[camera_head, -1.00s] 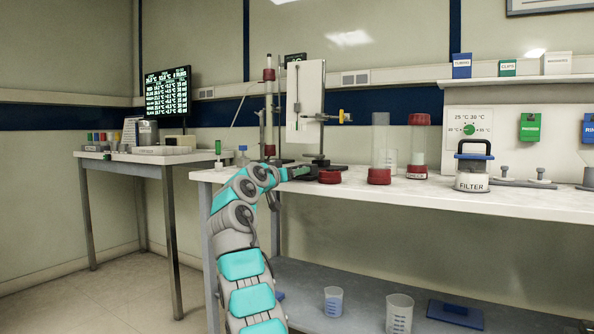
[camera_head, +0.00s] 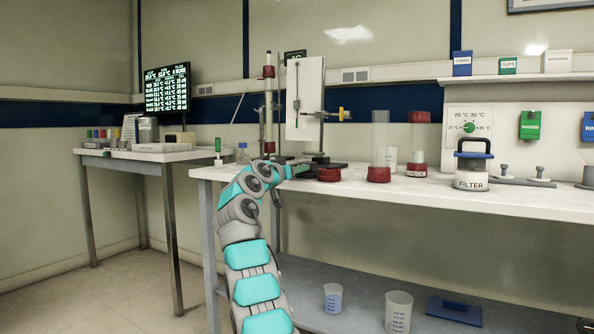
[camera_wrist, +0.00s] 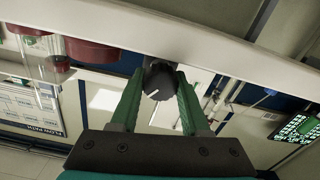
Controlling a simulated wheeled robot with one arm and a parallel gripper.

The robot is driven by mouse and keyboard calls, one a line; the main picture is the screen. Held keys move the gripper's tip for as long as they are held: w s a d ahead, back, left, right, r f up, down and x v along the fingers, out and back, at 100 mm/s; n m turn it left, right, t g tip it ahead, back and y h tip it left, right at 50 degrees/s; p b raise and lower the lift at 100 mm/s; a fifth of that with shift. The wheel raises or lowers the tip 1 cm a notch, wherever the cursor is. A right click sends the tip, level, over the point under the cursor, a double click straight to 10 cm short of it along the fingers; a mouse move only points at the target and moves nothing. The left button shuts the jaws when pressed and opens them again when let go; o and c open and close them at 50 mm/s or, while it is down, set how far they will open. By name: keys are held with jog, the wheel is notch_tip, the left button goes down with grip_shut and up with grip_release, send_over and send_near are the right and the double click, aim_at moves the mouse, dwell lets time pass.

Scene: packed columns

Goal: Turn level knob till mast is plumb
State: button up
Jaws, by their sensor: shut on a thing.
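The level knob (camera_wrist: 158,82) is dark with a white pointer line. In the wrist view it sits between the two green fingers of my gripper (camera_wrist: 160,74), which is shut on it. The pointer slants up to the right. In the head view my gripper (camera_head: 298,168) is at the stand's foot near the table's front edge, and the knob is hidden there. A stand with a white upright board (camera_head: 304,100) rises above a dark base (camera_head: 330,162). The board hides much of the mast. I cannot tell whether the mast is exactly plumb.
A clear cylinder with a red base (camera_head: 379,150), a red-capped column (camera_head: 418,145) and a filter jar (camera_head: 472,168) stand further right. A thin red-banded column (camera_head: 268,100) stands left. The bench (camera_head: 400,190) front is clear.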

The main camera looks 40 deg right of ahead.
grip_shut()
jog(key=shift+n+b, duration=0.45)
jog(key=shift+n, duration=0.95)
jog(key=shift+r+n, duration=0.1)
jog(key=shift+n, duration=0.5)
jog(key=shift+a+n, duration=0.1)
jog(key=shift+n, duration=0.2)
jog(key=shift+w+n+p, duration=0.1)
jog(key=shift+n+p, duration=0.2)
jog(key=shift+n, duration=1)
